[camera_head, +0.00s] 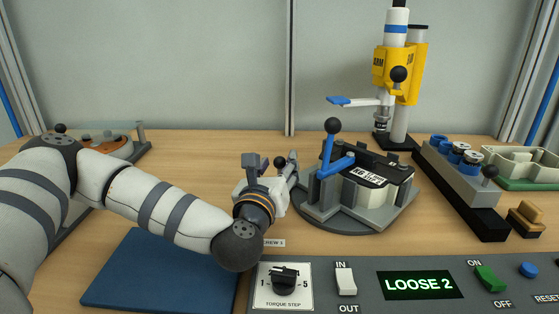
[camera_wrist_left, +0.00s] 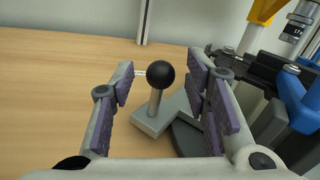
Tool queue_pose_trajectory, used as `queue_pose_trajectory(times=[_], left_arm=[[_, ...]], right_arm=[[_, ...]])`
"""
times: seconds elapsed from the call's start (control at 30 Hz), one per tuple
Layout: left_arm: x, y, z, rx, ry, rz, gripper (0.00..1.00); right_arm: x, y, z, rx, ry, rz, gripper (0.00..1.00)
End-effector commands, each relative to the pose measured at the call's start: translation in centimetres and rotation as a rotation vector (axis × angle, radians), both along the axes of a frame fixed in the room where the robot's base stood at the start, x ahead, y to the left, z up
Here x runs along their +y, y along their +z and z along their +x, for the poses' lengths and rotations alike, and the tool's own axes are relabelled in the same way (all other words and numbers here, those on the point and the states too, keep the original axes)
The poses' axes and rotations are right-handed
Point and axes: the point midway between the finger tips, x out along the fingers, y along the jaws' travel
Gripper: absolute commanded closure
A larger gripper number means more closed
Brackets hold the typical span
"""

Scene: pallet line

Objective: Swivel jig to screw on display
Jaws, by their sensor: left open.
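The swivel jig is a dark round plate (camera_head: 345,218) carrying a white-and-grey fixture with a black labelled top (camera_head: 378,170) and a blue lever with a black ball (camera_head: 333,126). A ball-topped post (camera_wrist_left: 160,75) rises from a grey arm at the plate's edge in the wrist view. My left gripper (camera_head: 272,164) is at the jig's left side. In the wrist view its open fingers (camera_wrist_left: 160,68) stand either side of this post, with gaps visible. In the head view the gripper hides the post. The green display (camera_head: 420,285) reads "LOOSE 2". My right gripper is out of view.
A yellow screwdriver press (camera_head: 400,65) stands behind the jig. A dark block with blue-and-white parts (camera_head: 460,185) is at right, near a pale tray (camera_head: 520,165). A blue mat (camera_head: 160,275) lies front left, beside the control panel (camera_head: 510,300). The back-centre table is clear.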

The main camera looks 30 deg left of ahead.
Motion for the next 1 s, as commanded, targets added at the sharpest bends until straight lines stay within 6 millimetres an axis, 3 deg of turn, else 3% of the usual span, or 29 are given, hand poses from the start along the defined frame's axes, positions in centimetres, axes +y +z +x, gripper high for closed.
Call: queue_pose_trajectory(times=[0.13,0.4,0.6,1.0], left_arm=[[0.5,0.0,1.5,0.001,-0.001,0.002,0.57],[0.6,0.0,1.8,0.001,-0.002,0.002,0.6],[0.6,0.0,1.7,0.001,-0.002,0.002,1.0],[0.8,-0.1,2.0,0.001,-0.024,0.003,1.0]], right_arm=[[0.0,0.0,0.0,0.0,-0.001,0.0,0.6],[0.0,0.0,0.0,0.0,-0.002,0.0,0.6],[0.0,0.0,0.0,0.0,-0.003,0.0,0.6],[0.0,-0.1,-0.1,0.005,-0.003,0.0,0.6]])
